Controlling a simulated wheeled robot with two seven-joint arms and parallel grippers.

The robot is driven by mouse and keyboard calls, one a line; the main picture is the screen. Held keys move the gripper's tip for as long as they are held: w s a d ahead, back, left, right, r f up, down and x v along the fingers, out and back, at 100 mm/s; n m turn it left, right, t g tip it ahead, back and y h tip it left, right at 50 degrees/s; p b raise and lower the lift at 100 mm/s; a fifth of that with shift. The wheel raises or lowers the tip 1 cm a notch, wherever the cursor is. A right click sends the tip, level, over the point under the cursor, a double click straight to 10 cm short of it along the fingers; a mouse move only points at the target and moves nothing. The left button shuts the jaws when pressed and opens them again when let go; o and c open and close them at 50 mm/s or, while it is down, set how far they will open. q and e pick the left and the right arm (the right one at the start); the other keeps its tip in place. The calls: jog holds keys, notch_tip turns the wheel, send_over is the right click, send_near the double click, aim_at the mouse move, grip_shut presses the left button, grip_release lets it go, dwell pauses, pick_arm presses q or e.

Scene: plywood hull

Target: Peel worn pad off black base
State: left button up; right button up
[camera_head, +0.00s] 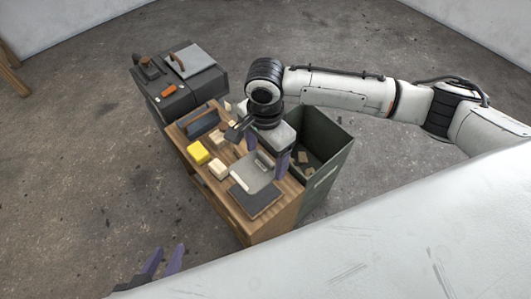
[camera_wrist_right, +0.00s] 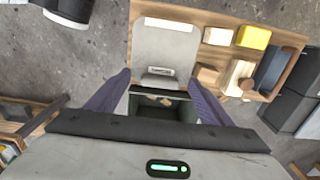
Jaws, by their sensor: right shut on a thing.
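The worn pad (camera_head: 250,175) is a light grey sheet with a raised grip block at one edge. It also fills the top middle of the right wrist view (camera_wrist_right: 165,42). The black base (camera_head: 257,201) is a dark flat square on the wooden bench, with the pad beside or partly over it in the head view; I cannot tell whether they touch. My right gripper (camera_head: 268,156) has its purple fingers on either side of the pad's block edge, shut on the pad; it also shows in the wrist view (camera_wrist_right: 157,76). My left gripper (camera_head: 168,254) is apart from the bench, its fingers spread and empty.
The wooden bench (camera_head: 221,203) carries a yellow block (camera_head: 198,152), pale blocks (camera_head: 218,168) and a dark-handled tool (camera_head: 203,123). A dark green bin (camera_head: 331,160) with scraps stands at the bench's right. A black case (camera_head: 190,95) stands behind. Concrete floor is clear to the left.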

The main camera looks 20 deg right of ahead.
pick_arm(q)
jog(key=shift+r+p, duration=1.85)
jog(key=shift+r, duration=0.05)
pick_arm(e)
jog(key=shift+r, duration=1)
notch_tip(320, 180, up, 3)
jog(key=p, duration=0.4)
jog(key=shift+f, duration=0.1)
notch_tip(320, 180, up, 3)
jog(key=p, duration=0.4)
jog(key=shift+f, duration=0.1)
jog(key=shift+r+p, duration=0.7)
jog(key=shift+p, duration=0.45)
pick_arm(q)
jog(key=shift+g+y, duration=0.3)
jog(key=shift+y, duration=0.1)
jog(key=r, duration=0.1)
jog(key=a+r, duration=0.1)
jog(key=s+r, duration=0.1)
jog(key=r, duration=0.1)
jog(key=shift+a, duration=0.4)
